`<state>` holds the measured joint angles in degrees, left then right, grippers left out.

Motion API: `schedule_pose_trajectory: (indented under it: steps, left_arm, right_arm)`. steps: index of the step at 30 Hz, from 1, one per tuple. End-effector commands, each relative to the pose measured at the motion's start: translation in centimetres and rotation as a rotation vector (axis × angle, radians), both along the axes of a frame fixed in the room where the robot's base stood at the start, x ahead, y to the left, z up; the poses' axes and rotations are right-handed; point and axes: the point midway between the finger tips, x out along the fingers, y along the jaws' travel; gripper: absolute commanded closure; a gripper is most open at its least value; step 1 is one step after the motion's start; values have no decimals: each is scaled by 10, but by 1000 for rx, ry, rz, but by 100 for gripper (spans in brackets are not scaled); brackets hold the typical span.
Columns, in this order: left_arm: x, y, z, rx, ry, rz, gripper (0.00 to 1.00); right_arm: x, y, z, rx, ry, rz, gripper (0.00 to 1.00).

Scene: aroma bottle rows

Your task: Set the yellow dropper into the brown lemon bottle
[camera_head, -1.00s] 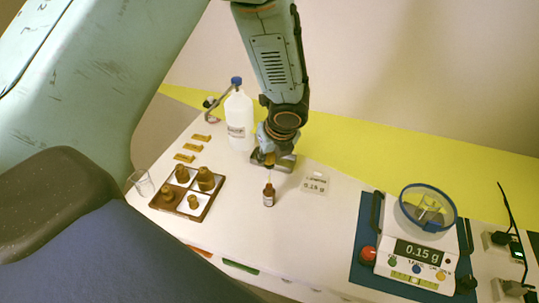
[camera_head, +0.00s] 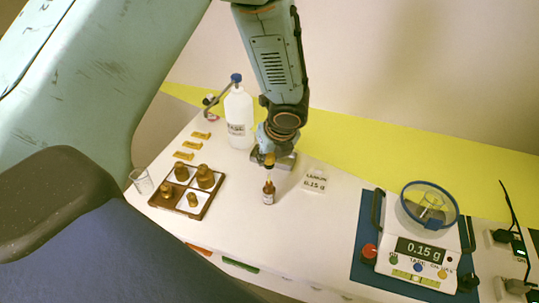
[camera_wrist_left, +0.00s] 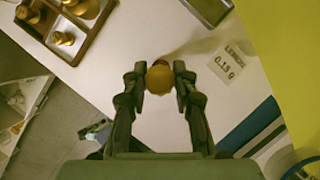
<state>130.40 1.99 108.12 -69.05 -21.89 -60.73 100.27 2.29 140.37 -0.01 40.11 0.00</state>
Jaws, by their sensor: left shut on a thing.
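The small brown lemon bottle (camera_head: 268,193) stands upright on the white table, with a pale label on its front. My left gripper (camera_head: 276,160) is right above it, pointing down. It is shut on the yellow dropper (camera_head: 269,160), whose rounded bulb sits between the fingertips. My right gripper is not in view.
A lemon card reading 0.15 g (camera_head: 315,180) lies right of the bottle. A white jug (camera_head: 239,118) stands behind. A scale (camera_head: 418,258) stands at right.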

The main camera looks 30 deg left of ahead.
Motion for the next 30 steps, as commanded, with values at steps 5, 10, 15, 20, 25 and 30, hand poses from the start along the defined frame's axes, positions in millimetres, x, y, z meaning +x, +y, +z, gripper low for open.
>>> schedule_pose_trajectory:
  steps: [5,10,15,20,25,30]
  left_arm:
    - [0,0,-7,0,0,0,80]
    - [0,0,-12,0,0,0,80]
    - [0,0,-17,0,0,-1,80]
    - [0,0,-22,0,0,-1,80]
    - [0,0,-27,0,0,-1,80]
    - [0,0,-32,0,0,-1,80]
  right_arm:
    - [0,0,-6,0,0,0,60]
    - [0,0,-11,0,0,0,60]
    - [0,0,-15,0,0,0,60]
    - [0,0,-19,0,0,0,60]
    - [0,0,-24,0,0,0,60]
    - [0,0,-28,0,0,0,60]
